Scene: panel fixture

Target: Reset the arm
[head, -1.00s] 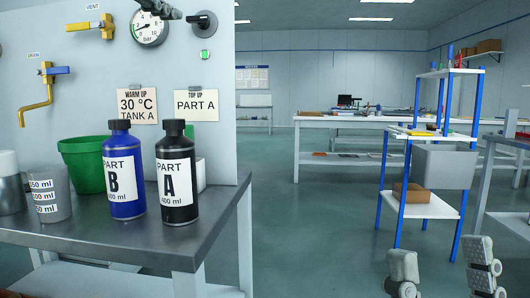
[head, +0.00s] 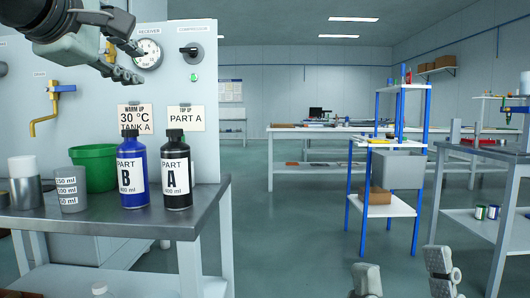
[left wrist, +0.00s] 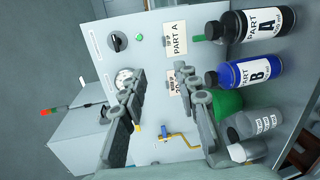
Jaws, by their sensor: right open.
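My left gripper (head: 137,65) is in the upper left of the head view, in front of the grey panel (head: 205,75). Its two fingers are apart with nothing between them. In the left wrist view the open fingers (left wrist: 160,73) point toward the panel, which appears turned sideways. My right gripper (head: 402,265) is low at the right of the head view, over the floor. Its fingers are spread and empty, and its lower part is cut off by the frame.
A metal bench (head: 120,220) holds a blue Part B bottle (head: 132,175), a black Part A bottle (head: 176,178), a green tub (head: 94,165) and grey cups (head: 71,190). A blue-legged shelf (head: 383,208) stands at the right. Open floor (head: 300,235) lies between.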

